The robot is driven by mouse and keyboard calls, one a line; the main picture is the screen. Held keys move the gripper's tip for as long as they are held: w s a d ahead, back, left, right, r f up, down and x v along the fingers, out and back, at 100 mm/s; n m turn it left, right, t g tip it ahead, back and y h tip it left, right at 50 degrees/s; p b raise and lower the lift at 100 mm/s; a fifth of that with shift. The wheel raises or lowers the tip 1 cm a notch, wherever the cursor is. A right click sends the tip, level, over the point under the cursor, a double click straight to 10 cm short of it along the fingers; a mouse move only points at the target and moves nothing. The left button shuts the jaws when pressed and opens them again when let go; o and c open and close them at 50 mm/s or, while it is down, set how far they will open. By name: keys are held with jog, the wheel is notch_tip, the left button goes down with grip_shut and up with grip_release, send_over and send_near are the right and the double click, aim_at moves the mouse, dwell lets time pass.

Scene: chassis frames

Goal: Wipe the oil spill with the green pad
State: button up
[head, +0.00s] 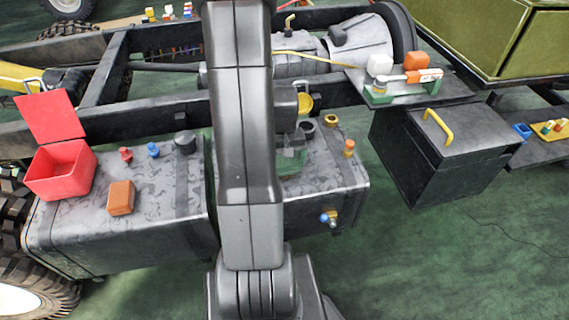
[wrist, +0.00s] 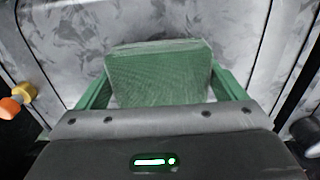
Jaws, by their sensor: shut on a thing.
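The green pad (wrist: 160,75) is a thick textured block. My gripper (wrist: 162,90) is shut on it, with a green finger along each side of it in the wrist view. In the head view the gripper and pad (head: 291,160) are over the right part of the grey tank top (head: 320,178), partly hidden behind my arm. The pad looks close to the metal; I cannot tell whether it touches. The tank top has mottled darker patches, and I cannot tell which of them is the oil spill. My arm hides part of the tank.
An open red box (head: 60,172) and an orange-brown block (head: 122,197) sit on the tank's left. A black case (head: 455,140) stands right.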

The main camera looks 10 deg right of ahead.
jog(key=shift+r+p, duration=1.9)
jog(key=shift+r, duration=0.9)
jog(key=shift+a, duration=0.1)
